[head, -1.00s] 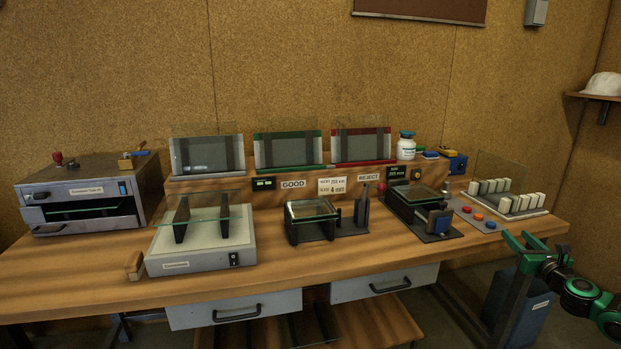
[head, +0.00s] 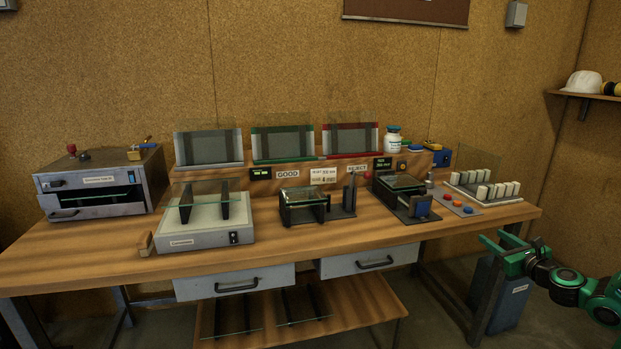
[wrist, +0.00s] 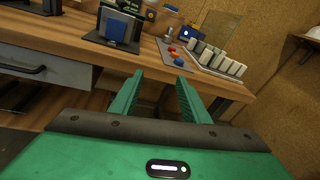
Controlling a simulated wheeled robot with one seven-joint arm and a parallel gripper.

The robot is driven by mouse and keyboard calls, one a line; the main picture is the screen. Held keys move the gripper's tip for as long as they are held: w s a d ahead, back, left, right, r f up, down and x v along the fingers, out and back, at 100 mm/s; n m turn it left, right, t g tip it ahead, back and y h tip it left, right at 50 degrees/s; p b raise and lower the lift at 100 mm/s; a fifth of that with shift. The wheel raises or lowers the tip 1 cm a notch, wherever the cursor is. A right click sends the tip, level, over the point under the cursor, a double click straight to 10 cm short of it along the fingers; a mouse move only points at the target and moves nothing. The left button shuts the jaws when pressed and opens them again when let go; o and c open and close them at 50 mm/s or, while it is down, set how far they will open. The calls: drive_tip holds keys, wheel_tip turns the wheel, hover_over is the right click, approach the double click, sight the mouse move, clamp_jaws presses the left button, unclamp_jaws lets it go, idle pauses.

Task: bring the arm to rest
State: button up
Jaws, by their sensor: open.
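My green gripper (head: 496,246) is at the right of the head view, in front of the workbench's right end and below its top. In the wrist view my gripper (wrist: 158,85) shows two parallel green fingers, apart, with nothing between them. The fingers point toward the bench's front edge. My arm reaches in from the right edge of the head view and touches nothing that I can see.
The wooden workbench (head: 110,259) carries glass fixtures, a grey oven-like box (head: 100,181), colored buttons (head: 457,203) and a rack of white blocks (head: 485,189). A blue-grey bin (head: 500,290) stands on the floor behind my gripper.

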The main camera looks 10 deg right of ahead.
drive_tip(key=s+a+f+n+g+y, duration=0.2)
drive_tip(key=s+a+n+g, duration=0.15)
drive_tip(key=a+n, duration=0.5)
drive_tip(key=s+a+f+n+g+y, duration=0.1)
drive_tip(key=s+a+n+g+y, duration=0.1)
drive_tip(key=a+n+g, duration=0.6)
drive_tip(key=s+a+r+n+g, duration=0.1)
drive_tip(key=s+a+r+n, duration=0.2)
drive_tip(key=s, duration=0.8)
drive_tip(key=s+a+r+n+g+h, duration=0.1)
drive_tip(key=s+a+n, duration=0.4)
drive_tip(key=s, duration=0.6)
drive_tip(key=s+a+r+n+g+h, duration=0.1)
drive_tip(key=s+a+r+n+g, duration=0.2)
drive_tip(key=s, duration=0.8)
wheel_tip(320, 180, up, 3)
drive_tip(key=shift+s+a+f+n, duration=0.2)
drive_tip(key=shift+a+n, duration=0.25)
drive_tip(key=shift+a, duration=0.3)
drive_tip(key=shift+w+f+h, duration=0.25)
drive_tip(key=shift+w+h, duration=0.05)
drive_tip(key=shift+w, duration=0.4)
